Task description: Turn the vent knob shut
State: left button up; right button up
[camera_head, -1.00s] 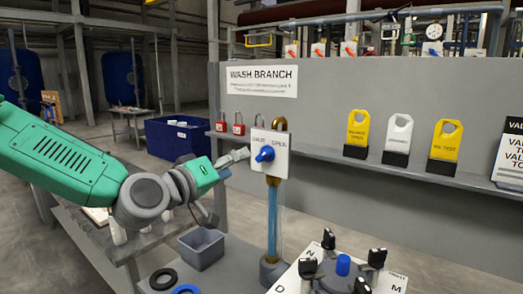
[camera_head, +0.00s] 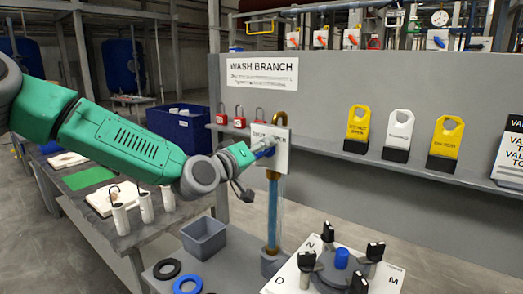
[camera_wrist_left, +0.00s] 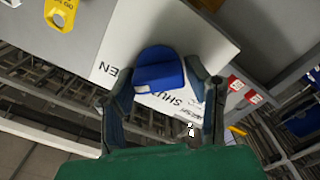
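The blue vent knob (camera_wrist_left: 158,72) sits on a white plate (camera_head: 281,158) lettered SHUT and OPEN, at the top of a blue upright pipe (camera_head: 272,215). My left gripper (camera_head: 258,152) is at the plate and partly covers the knob in the head view. In the left wrist view, the fingers of my left gripper (camera_wrist_left: 163,80) are spread, one on each side of the knob. Their tips are close to its sides; I cannot tell whether they touch it. My right gripper is not in view.
A grey panel with the WASH BRANCH sign (camera_head: 262,77) stands behind. Red padlocks (camera_head: 239,118) and yellow and white tags (camera_head: 398,130) line its shelf. A grey bin (camera_head: 204,238), rings and a multi-knob valve (camera_head: 342,265) are below. A side table (camera_head: 130,238) stands left.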

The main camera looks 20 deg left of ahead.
pick_arm(q)
jog(key=c, duration=0.5)
